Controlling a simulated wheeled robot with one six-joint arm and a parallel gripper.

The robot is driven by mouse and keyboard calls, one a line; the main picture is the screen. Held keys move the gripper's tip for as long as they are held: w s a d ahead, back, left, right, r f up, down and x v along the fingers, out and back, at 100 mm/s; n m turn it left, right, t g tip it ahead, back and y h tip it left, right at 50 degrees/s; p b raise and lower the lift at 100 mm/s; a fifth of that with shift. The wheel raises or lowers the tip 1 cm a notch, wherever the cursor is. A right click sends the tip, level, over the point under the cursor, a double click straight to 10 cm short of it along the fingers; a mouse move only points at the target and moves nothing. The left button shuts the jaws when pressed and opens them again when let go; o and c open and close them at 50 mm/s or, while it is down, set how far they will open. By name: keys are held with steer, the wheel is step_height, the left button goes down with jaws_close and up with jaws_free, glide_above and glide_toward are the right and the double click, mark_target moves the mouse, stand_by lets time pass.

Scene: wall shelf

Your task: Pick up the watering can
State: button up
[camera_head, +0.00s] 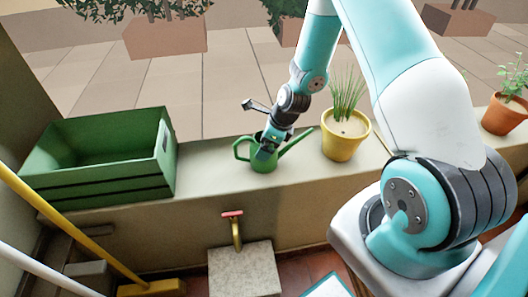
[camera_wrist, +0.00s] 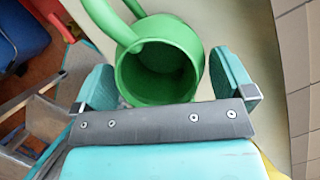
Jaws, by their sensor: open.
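The green watering can (camera_head: 264,158) stands upright on the ledge, with its handle on the left and its spout pointing up to the right in the head view. In the wrist view the can (camera_wrist: 160,44) shows its open round mouth and its handle at the upper left. My gripper (camera_head: 268,143) reaches down from above at the can's top. In the wrist view my gripper (camera_wrist: 168,88) is open, with one finger on each side of the can's body. I cannot tell whether either finger touches it. The can's lower part is partly hidden in the wrist view.
A green crate (camera_head: 150,168) stands on the ledge (camera_head: 208,172) to the left. A yellow pot (camera_head: 342,147) with a grassy plant stands close to the right of the spout. A terracotta pot (camera_head: 504,116) is farther right. A tap (camera_head: 236,232) sticks out below the ledge.

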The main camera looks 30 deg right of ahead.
steer(key=shift+w+a+f, duration=0.1)
steer(key=shift+f, duration=0.4)
steer(key=c, duration=0.7)
step_height(320, 180, up, 20)
steer(key=p, duration=0.2)
steer(key=s+a+f+n+g+h+p, duration=0.1)
steer(key=s+f+n+g+p, duration=0.1)
steer(key=n, duration=0.7)
steer(key=s+a+f+n+g+h+p, duration=0.1)
steer(key=s+f+n+g+p, duration=0.1)
steer(key=f+n, duration=0.3)
steer(key=s+a+f+n+g+h+p, duration=0.1)
steer(key=s+f+n+g+p, duration=0.1)
steer(key=n, duration=1.1)
steer(key=shift+s+a+f+g, duration=0.1)
steer(key=shift+s+f+g, duration=0.15)
steer(key=shift+f+g, duration=0.6)
